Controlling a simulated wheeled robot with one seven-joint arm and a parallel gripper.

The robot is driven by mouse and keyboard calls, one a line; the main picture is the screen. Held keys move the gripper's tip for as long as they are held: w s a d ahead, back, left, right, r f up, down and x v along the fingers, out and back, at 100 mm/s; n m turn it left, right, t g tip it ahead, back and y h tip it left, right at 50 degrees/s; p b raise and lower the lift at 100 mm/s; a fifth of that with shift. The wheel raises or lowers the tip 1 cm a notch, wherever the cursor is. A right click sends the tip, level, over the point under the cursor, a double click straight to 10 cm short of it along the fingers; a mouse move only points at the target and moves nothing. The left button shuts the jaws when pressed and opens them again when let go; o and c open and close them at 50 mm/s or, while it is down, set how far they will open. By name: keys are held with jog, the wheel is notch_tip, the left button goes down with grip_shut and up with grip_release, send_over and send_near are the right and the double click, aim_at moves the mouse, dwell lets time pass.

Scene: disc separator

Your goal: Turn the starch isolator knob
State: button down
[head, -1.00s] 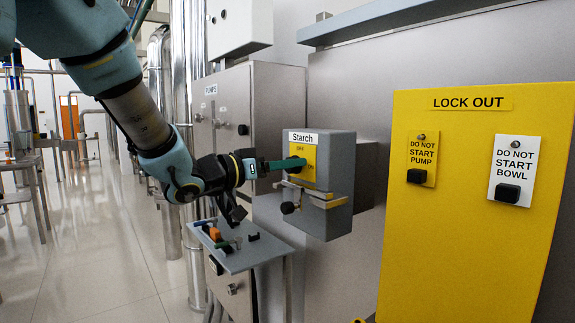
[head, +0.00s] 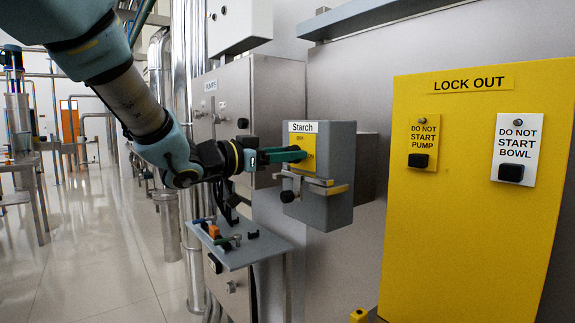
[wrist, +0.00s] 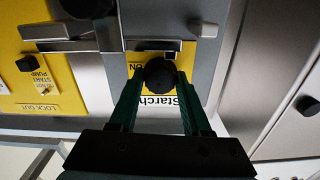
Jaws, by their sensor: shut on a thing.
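The grey starch isolator box (head: 340,173) is fixed to the wall cabinet, with a white "Starch" label (head: 303,127) above a yellow plate (head: 308,145). My gripper (head: 301,156) reaches in from the left, its green fingers in front of the yellow plate. In the wrist view the black knob (wrist: 159,74) sits between the two fingertips (wrist: 158,80), which are shut on it. "ON" shows upside down beside the knob. In the head view the fingers hide the knob, and I cannot tell its exact angle.
A metal bracket with a dark round end (head: 288,196) juts out below the yellow plate. A small grey shelf (head: 240,256) with loose coloured items is below my gripper. A yellow lock out board (head: 455,220) stands at right. Floor at left is open.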

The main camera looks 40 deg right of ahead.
jog(key=m+b, duration=0.3)
jog(key=shift+f+m+b, duration=0.3)
jog(key=shift+m+b, duration=0.1)
jog(key=m+b, duration=0.4)
jog(key=shift+s+m+b, duration=0.1)
jog(key=shift+m+b, duration=0.2)
jog(key=shift+b, duration=0.05)
jog(key=m+b, duration=0.3)
jog(key=shift+m+b, duration=1.25)
jog(key=shift+m, duration=0.15)
jog(key=shift+r, duration=0.1)
jog(key=shift+c, duration=1.8)
grip_release()
jog(key=shift+s, duration=0.1)
